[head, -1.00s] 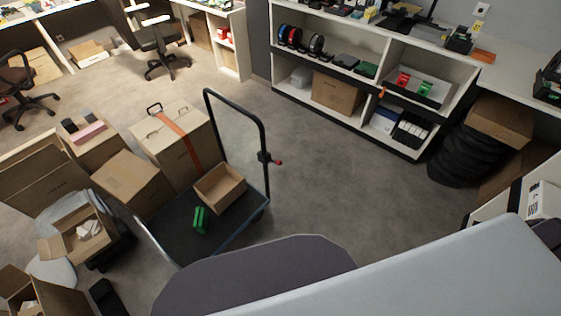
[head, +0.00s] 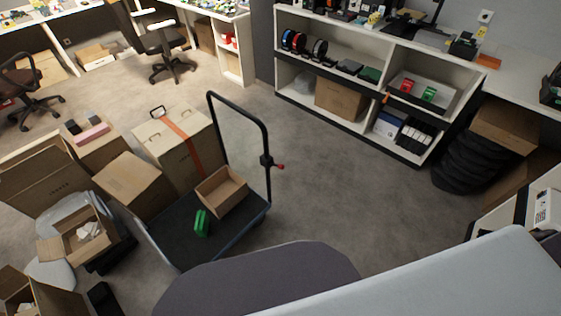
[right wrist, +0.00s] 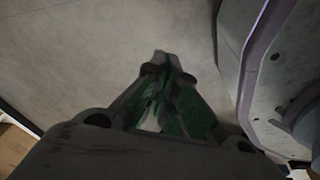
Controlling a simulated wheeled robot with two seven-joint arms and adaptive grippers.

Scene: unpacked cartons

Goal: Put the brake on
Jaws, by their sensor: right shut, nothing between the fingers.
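A flatbed trolley (head: 185,238) with a dark deck and a black upright handle (head: 240,112) stands left of centre in the head view. A brake lever with a red tip (head: 279,166) sticks out to the right from a black clamp (head: 265,161) on the handle's right post. My right gripper (right wrist: 165,58) shows in the right wrist view with its fingertips together, over bare floor, with nothing in it. The trolley and lever are not in that view. Neither gripper shows in the head view.
More cartons (head: 130,183) crowd the left. A white shelf unit (head: 376,85) stands behind. The floor right of the trolley (head: 335,190) is clear.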

